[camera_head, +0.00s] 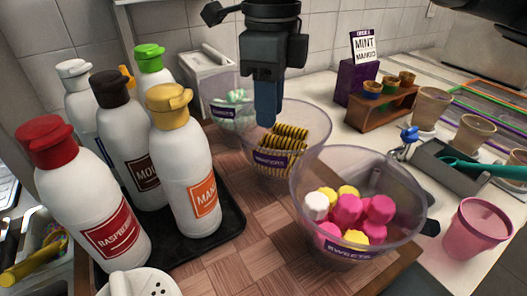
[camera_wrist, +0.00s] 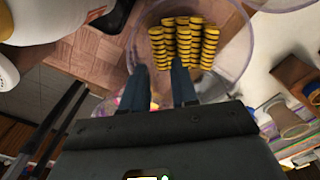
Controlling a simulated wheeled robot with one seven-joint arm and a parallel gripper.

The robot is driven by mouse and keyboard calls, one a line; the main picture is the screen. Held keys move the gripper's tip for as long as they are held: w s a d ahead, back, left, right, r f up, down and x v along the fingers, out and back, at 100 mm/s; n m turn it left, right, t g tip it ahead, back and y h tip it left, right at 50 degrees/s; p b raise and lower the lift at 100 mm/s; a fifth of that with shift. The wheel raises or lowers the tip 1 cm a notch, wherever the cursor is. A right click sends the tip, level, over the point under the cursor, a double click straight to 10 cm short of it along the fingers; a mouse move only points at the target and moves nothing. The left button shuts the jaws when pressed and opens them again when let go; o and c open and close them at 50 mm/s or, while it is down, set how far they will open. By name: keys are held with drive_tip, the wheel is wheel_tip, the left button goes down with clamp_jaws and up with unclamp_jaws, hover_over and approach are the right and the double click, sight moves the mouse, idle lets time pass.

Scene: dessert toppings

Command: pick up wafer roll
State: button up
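The wafer rolls (camera_head: 287,143), yellow and dark striped, stand packed in a clear bowl (camera_head: 271,161) with a purple label. The wrist view also shows the rolls (camera_wrist: 184,42) as several striped stacks inside the round rim of the bowl (camera_wrist: 247,48). My gripper (camera_head: 266,122) points down over the left part of this bowl. In the wrist view the two fingers of my gripper (camera_wrist: 160,66) are apart with nothing seen between them, and the rolls lie beyond their tips. The head view does not clearly show how far the tips are from the rolls.
A clear bowl of pink, yellow and white sweets (camera_head: 384,170) stands at the front right. A bowl with mint-green sweets (camera_head: 232,103) is behind left. Several sauce bottles (camera_head: 186,170) stand on a black tray (camera_head: 232,222) at left. A wooden cup stand (camera_head: 381,108) is at right.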

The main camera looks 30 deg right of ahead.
sight(272, 143)
drive_tip(key=f, duration=0.3)
drive_tip(key=f+p, duration=0.1)
drive_tip(key=f, duration=0.3)
drive_tip(key=shift+s+d+f, duration=0.1)
drive_tip(key=shift+s+f, duration=0.1)
drive_tip(key=shift+c, duration=0.2)
drive_tip(key=c, duration=0.4)
drive_tip(key=shift+r, duration=0.1)
